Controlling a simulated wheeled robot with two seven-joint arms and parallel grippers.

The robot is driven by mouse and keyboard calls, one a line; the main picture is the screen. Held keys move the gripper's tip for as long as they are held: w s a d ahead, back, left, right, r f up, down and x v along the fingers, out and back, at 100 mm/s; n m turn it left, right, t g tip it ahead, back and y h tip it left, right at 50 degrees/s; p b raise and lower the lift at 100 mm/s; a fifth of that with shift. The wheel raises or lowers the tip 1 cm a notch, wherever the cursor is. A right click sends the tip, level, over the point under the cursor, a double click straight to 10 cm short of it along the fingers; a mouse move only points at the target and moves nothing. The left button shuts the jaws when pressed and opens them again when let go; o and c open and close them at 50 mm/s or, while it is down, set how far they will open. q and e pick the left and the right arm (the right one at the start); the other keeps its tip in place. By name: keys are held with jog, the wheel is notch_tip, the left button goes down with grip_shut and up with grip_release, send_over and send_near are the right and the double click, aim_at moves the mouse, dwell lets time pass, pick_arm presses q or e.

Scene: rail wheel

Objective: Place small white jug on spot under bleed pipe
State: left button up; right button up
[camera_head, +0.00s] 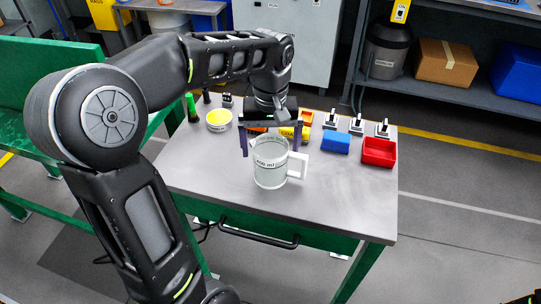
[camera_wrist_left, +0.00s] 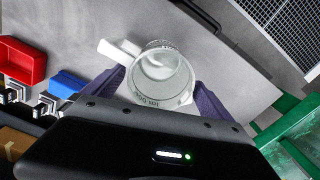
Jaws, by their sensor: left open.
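The small white jug (camera_head: 270,168) stands upright on the metal table top, with its handle to the right in the head view. It also shows in the left wrist view (camera_wrist_left: 160,78), seen from above and looking empty. My left gripper (camera_head: 273,150) is open, its two dark fingers apart, one on either side of the jug near its rim. In the wrist view the fingers (camera_wrist_left: 163,95) flank the jug; whether they touch it I cannot tell. I cannot make out a bleed pipe or a marked spot.
Along the table's back stand a yellow-filled bowl (camera_head: 219,119), a green bottle (camera_head: 191,107), a blue box (camera_head: 335,142), a red bin (camera_head: 379,152) and several small switch-like items (camera_head: 357,124). The table's front and right (camera_head: 345,205) are clear. A shelf (camera_head: 440,92) stands behind.

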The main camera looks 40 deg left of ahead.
pick_arm(q)
notch_tip(320, 180, up, 7)
jog(key=shift+r+p, duration=0.15)
jog(key=shift+p, duration=0.2)
jog(key=shift+c, duration=0.4)
